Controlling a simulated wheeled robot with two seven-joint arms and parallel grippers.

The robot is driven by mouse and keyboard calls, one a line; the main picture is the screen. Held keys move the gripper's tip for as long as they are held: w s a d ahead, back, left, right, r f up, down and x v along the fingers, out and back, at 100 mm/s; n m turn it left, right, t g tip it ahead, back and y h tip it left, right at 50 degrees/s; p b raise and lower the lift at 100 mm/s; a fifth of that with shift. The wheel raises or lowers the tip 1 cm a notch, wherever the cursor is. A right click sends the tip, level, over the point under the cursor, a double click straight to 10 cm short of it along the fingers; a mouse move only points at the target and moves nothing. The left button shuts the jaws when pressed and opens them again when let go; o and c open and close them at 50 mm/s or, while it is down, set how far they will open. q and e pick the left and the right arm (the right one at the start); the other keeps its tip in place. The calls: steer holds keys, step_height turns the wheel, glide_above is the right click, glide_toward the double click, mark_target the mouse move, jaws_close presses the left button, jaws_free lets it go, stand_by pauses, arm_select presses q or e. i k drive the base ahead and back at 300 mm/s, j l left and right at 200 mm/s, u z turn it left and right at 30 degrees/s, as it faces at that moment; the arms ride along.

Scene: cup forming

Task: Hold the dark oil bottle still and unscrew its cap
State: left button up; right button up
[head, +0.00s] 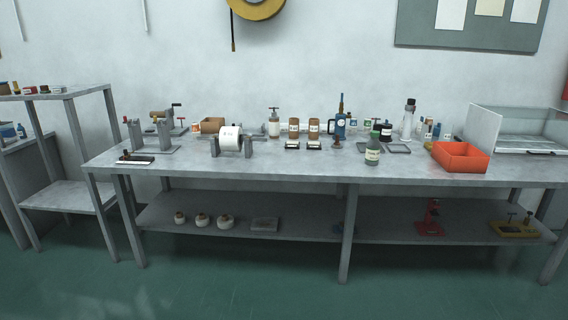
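A dark grey-green bottle (372,153) with a pale label and a darker top stands upright near the front edge of the bench, right of centre. It looks like the oil bottle, but its label is too small to read. Its cap (374,135) appears to be on. A very dark, squat labelled container (386,132) stands just behind it to the right; I cannot tell what it holds. Neither of my grippers shows, and nothing touches the bottle.
The bottle stands on a long grey workbench (290,170). A white roll on a stand (230,139) is farther left. The bench front left of the bottle is clear.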

mark_target(372, 151)
steer(key=i+u, duration=0.35)
steer(key=i, duration=0.9)
steer(key=i+j+z, duration=0.65)
steer(key=i, duration=0.25)
steer(key=i+j+z, duration=0.35)
steer(key=i+j, duration=0.05)
